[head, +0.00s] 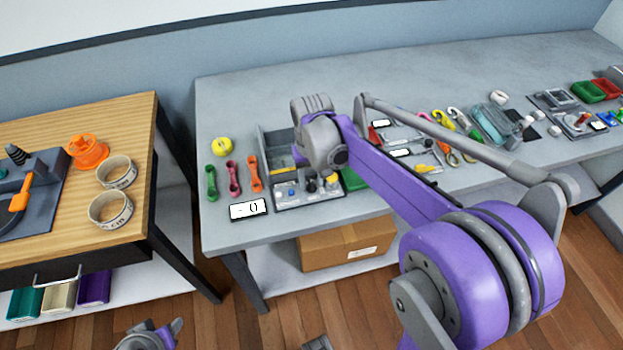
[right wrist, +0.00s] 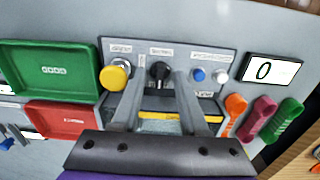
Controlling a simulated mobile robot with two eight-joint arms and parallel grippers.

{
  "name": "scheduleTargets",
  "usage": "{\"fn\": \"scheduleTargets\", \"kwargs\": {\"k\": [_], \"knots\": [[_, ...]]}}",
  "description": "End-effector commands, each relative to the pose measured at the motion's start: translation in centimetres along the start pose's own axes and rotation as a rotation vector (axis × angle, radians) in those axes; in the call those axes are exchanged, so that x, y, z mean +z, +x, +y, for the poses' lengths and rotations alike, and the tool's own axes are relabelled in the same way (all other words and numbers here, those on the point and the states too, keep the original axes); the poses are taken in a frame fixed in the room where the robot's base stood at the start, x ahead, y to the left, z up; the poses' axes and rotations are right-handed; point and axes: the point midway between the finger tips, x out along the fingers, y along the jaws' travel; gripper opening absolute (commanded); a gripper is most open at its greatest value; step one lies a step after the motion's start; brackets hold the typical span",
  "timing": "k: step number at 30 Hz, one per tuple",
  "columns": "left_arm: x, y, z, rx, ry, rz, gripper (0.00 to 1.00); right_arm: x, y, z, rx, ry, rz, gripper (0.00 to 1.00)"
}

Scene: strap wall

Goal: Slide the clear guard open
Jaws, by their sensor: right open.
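A control panel (head: 300,194) stands near the front left of the grey bench, with a yellow knob (right wrist: 115,76), a black knob (right wrist: 159,71), a blue button (right wrist: 198,75) and a pale knob (right wrist: 221,77). A grey bay with a yellow strip (right wrist: 165,114) adjoins it. I cannot clearly make out the clear guard. My right gripper (right wrist: 159,82) is open and empty, pointing down over the panel. Its fingers lie on either side of the black knob in the right wrist view; contact cannot be told. In the head view my right wrist hides part of the panel and bay.
A display (head: 248,209) reading 0 lies beside the panel. Green, pink and orange tools (head: 233,178) lie behind it. Green (right wrist: 50,69) and red (right wrist: 61,119) trays flank the panel's other side. A wooden table (head: 130,135) with rings stands at left.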

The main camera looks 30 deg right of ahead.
Motion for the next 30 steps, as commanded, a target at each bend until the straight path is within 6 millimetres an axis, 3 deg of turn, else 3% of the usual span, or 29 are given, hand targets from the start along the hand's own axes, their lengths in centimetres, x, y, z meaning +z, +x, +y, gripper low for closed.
{"fn": "scheduleTargets", "kwargs": {"k": [3,10,30], "knots": [[0.00,0.00,0.00,0.000,0.000,0.000,0.50,-0.01,-0.02,0.00,0.000,0.000,0.000,0.40],[0.00,0.00,0.00,0.000,0.000,0.000,0.50,0.00,-0.03,0.00,0.000,0.000,0.000,0.00],[0.00,-0.01,0.00,0.000,0.000,0.000,0.50,-0.01,-0.05,0.01,0.000,0.000,0.000,0.00]]}}
